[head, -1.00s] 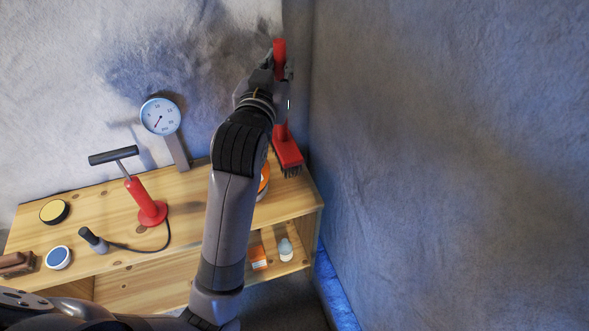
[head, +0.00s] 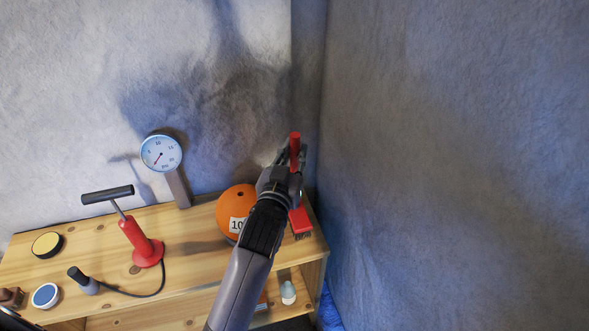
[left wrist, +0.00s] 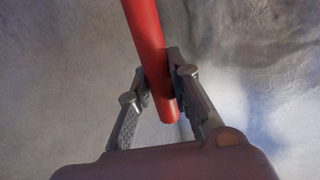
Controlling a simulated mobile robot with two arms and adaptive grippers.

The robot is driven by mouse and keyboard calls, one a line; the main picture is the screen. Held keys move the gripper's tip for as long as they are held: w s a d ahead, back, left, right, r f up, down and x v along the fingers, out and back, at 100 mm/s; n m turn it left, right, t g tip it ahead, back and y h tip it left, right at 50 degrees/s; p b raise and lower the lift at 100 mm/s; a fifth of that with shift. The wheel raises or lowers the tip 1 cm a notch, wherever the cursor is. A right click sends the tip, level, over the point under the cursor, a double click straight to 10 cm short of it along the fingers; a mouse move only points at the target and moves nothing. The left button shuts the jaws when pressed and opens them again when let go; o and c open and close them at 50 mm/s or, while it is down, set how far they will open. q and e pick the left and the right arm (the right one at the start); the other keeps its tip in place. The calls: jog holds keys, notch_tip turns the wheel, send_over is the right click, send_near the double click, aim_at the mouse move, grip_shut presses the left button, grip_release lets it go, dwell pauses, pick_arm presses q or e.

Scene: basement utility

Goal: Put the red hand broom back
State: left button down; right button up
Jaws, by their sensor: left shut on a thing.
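The red hand broom (head: 301,221) is at the far right end of the wooden shelf top, in the corner by the right wall. Its head is low, close to the shelf top, and its handle points up; I cannot tell whether the bristles touch the wood. My left gripper (head: 296,160) is shut on the handle. In the left wrist view the red handle (left wrist: 146,42) runs between the two fingers (left wrist: 160,95). My arm hides part of the broom. My right gripper is not in view.
An orange ball (head: 232,207) marked with a number stands just left of my gripper. A dial gauge (head: 162,153), a red hand pump (head: 138,242), a yellow-topped tin (head: 47,244) and a blue-topped tin (head: 45,295) stand farther left. A small bottle (head: 288,292) is on the lower shelf.

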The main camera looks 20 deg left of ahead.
aim_at(293, 170)
pick_arm(q)
jog(key=shift+f, duration=0.3)
notch_tip(293, 170, down, 4)
jog(key=shift+r, duration=0.2)
jog(key=shift+f, duration=0.35)
jog(key=c, duration=1.5)
grip_release()
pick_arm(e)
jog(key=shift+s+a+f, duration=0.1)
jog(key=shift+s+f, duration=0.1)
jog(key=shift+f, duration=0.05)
pick_arm(q)
jog(key=shift+o, duration=0.2)
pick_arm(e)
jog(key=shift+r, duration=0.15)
